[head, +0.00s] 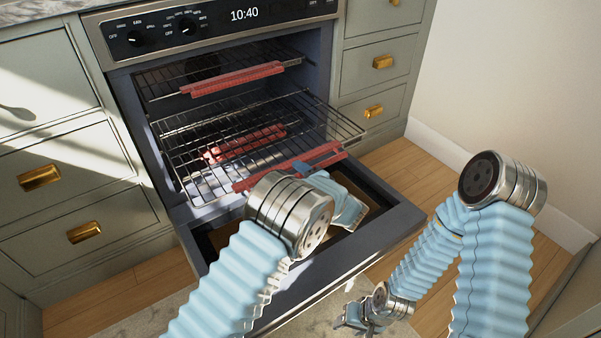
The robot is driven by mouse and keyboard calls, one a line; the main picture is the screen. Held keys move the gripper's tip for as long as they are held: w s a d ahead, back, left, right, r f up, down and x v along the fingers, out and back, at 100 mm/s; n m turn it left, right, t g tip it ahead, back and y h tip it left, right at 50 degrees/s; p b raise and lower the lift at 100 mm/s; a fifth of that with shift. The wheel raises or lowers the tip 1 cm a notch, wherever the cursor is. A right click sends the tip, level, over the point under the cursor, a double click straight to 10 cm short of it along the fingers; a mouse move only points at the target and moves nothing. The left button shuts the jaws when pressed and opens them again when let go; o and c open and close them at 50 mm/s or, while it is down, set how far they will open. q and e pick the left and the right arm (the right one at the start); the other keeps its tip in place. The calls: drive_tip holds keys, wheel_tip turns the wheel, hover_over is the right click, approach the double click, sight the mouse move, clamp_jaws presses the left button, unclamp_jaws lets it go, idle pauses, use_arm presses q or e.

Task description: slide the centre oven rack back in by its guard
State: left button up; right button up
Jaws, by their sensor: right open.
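The centre oven rack (262,125) is a wire rack pulled part way out of the open oven. Its red guard (262,177) runs along its front edge. My left gripper (316,161) is at the right part of this guard, with its fingertips at or on it; my wrist hides part of the view, and I cannot tell whether the fingers close on the guard.
The oven door (385,222) is folded down below the rack. An upper red guard (232,79) and a lower red guard (243,142) sit further inside. Drawers with brass handles (39,178) flank the oven. Wooden floor (405,165) is clear at the right.

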use_arm(q)
clamp_jaws()
